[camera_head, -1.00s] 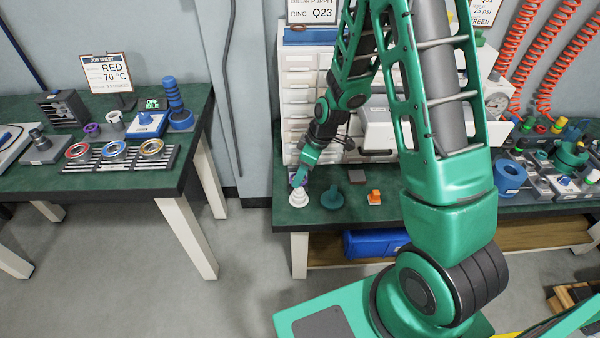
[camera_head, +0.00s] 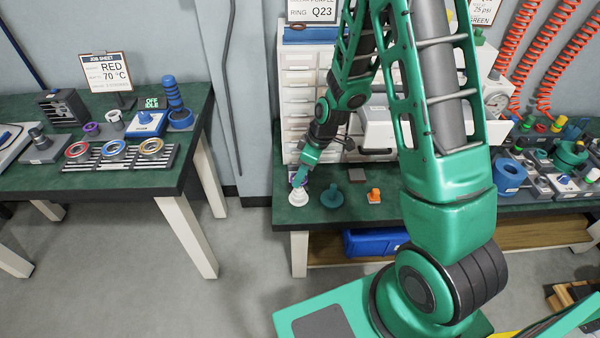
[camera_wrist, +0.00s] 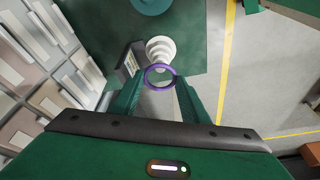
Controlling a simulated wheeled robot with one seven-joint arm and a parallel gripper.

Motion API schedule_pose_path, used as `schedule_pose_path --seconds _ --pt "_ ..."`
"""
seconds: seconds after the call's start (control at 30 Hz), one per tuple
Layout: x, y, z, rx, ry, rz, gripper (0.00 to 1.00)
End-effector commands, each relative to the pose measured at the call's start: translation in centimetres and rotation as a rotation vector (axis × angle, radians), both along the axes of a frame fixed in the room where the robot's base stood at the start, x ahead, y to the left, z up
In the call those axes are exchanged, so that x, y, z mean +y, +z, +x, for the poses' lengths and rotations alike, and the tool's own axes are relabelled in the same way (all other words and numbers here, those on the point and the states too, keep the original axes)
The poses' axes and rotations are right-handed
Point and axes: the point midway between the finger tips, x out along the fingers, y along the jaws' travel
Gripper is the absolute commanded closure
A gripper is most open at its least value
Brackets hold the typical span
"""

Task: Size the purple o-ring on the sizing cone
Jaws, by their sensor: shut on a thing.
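The purple o-ring (camera_wrist: 147,77) is between my fingertips in the wrist view. My gripper (camera_wrist: 160,82) is shut on it. The white stepped sizing cone (camera_wrist: 160,47) stands on the green bench top, and the ring overlaps its near end in that view. I cannot tell whether the ring is around the cone's tip or just above it. In the head view my gripper (camera_head: 298,181) is right at the top of the white cone (camera_head: 299,198), near the bench's left front corner. The ring is too small to make out clearly there.
A teal round-based part (camera_head: 332,198) and an orange part (camera_head: 374,196) stand right of the cone. White drawers (camera_head: 298,95) rise behind. A small dark panel (camera_wrist: 127,65) is beside the cone. A job sheet (camera_head: 313,10) reads Q23.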

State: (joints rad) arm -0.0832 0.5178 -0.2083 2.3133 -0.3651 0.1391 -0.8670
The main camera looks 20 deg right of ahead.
Motion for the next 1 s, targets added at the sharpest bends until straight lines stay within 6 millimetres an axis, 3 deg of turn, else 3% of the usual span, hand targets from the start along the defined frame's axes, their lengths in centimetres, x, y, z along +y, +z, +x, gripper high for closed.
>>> schedule_pose_path --seconds 1.0 --pt "0.0 -2.6 0.0 0.000 0.000 0.000 0.80"
